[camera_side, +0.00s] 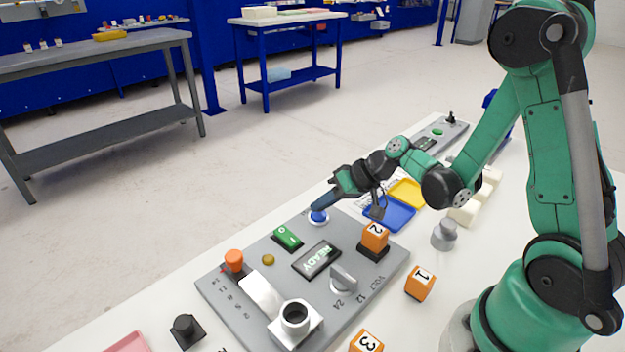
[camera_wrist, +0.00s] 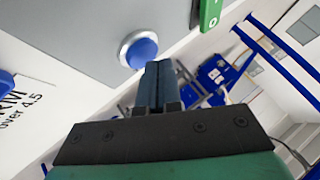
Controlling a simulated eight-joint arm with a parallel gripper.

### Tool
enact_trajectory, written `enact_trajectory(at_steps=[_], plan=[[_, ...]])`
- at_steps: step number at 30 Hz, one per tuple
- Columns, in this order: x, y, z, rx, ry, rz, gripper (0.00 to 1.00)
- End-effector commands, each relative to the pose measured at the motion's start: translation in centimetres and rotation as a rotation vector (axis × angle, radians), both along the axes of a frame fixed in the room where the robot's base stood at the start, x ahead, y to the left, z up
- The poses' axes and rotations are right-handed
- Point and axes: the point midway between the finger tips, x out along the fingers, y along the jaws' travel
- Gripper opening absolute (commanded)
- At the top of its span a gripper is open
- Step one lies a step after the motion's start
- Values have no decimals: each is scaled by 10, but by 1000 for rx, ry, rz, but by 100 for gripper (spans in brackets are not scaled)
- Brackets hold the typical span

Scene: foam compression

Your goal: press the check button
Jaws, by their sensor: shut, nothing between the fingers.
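A round blue button (camera_side: 319,217) with a pale ring sits at the far edge of the grey control panel (camera_side: 225,292). It also shows in the wrist view (camera_wrist: 141,52), just beyond the fingertips and slightly left of them. No check label is readable on it. My gripper (camera_side: 316,208) is shut and empty, with its fingertips right at the button's top; I cannot tell if they touch it. The closed fingers also show in the wrist view (camera_wrist: 157,66).
The panel carries a green rocker switch (camera_side: 287,237), a READY display (camera_side: 317,259), an orange knob (camera_side: 234,261), a grey dial (camera_side: 343,279) and orange block 2 (camera_side: 375,237). Orange block 1 (camera_side: 420,282) stands right of the panel. Blue (camera_side: 398,217) and yellow (camera_side: 409,192) trays lie behind.

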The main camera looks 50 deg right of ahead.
Motion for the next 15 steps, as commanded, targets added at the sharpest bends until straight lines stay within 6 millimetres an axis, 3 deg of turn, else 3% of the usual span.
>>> enact_trajectory(at_steps=[15], plan=[[0, 0, 5, 0, 0, 0, 0]])
